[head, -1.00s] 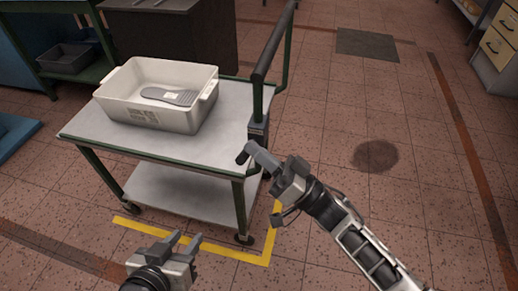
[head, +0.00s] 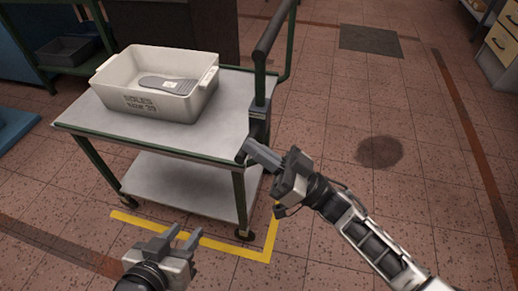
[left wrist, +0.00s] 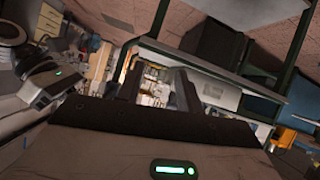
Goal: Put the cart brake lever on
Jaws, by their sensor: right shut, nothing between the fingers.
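The cart (head: 80,118) has a grey top, a lower shelf and green legs. A grey bracket (head: 259,109) sits on its handle post at the right near corner. A dark part (head: 259,130) below the bracket looks like the brake lever; its exact position is hard to tell. My right gripper (head: 250,153) is shut and empty beside the cart's near right corner, just below that part. Whether it touches the lever cannot be told. My left gripper (head: 184,237) is open and empty, low in front of the cart.
A white tote (head: 140,103) with a grey sole (head: 168,84) in it stands on the cart top. Yellow tape (head: 225,246) marks the floor around the cart's near corner. The floor to the right is clear, with a dark stain (head: 380,152).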

